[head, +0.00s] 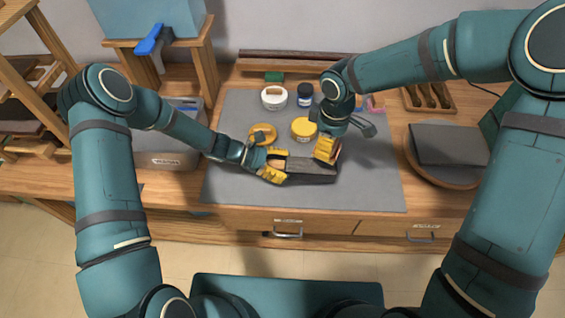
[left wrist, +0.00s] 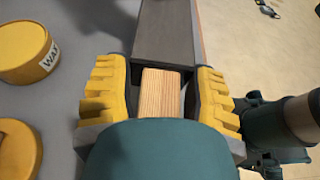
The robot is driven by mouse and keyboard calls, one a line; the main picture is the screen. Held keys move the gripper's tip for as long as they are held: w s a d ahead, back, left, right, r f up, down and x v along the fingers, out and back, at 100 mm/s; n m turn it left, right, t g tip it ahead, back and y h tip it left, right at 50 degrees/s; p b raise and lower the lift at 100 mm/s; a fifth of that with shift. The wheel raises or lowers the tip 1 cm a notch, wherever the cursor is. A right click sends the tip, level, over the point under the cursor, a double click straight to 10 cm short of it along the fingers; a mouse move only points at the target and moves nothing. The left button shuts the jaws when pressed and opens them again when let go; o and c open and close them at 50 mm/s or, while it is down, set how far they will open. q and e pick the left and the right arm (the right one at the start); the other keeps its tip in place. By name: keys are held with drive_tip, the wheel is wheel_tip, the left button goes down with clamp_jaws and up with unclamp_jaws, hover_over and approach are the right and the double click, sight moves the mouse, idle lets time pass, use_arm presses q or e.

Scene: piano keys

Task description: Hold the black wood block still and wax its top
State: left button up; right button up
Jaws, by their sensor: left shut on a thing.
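The black wood block (head: 308,168) lies on the grey mat (head: 235,185), with a pale wood piece at its left end. My left gripper (head: 274,165) is shut on it at that end. In the left wrist view the yellow fingers (left wrist: 160,88) flank the pale wood piece, and the dark block (left wrist: 170,35) extends beyond. My right gripper (head: 327,149) is over the block's right end, with a reddish-brown thing partly showing beside its fingers. Its grip is hidden. The yellow wax tin (head: 303,129) stands behind the block; its label shows in the left wrist view (left wrist: 27,52).
A yellow round lid (head: 263,130) lies left of the tin. A white tub (head: 274,98) and a dark blue jar (head: 305,94) stand behind. A grey box (head: 172,152) is at left, a round tray (head: 448,182) at right. The mat's front is clear.

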sight(297, 164)
use_arm(q)
drive_tip(key=shift+f, duration=2.25)
drive_tip(key=shift+f, duration=0.25)
use_arm(e)
drive_tip(key=shift+w+a+f, duration=0.1)
drive_tip(key=shift+a+f, duration=1.65)
drive_tip(key=shift+a, duration=0.15)
drive_tip(key=shift+w+a+f, duration=0.1)
drive_tip(key=shift+a+f, duration=1.65)
drive_tip(key=shift+a, duration=0.15)
drive_tip(key=shift+f, duration=1.9)
drive_tip(key=shift+f, duration=0.6)
drive_tip(key=shift+d, duration=0.1)
